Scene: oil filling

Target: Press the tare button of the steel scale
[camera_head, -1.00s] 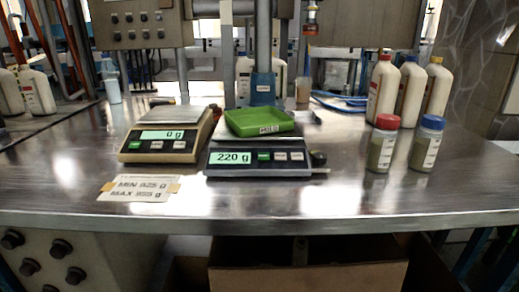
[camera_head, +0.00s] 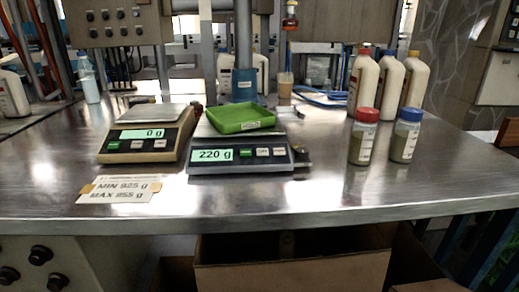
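The steel scale (camera_head: 283,160) stands on the metal table, right of a second, beige-framed scale (camera_head: 118,157). A green tray (camera_head: 240,121) sits on the steel scale's pan. Its display (camera_head: 211,155) reads 220 g. A green button (camera_head: 247,152) and pale buttons (camera_head: 271,152) are to the right of the display; their labels are too small to read. The beige scale is empty and its display (camera_head: 142,134) reads 0 g. Neither of my grippers is in view.
A card (camera_head: 119,190) reading MIN 925 g, MAX 955 g lies in front of the beige scale. A red-capped jar (camera_head: 363,140) and a blue-capped jar (camera_head: 404,140) stand at the right, before several white bottles (camera_head: 388,85). An open cardboard box (camera_head: 290,276) is below.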

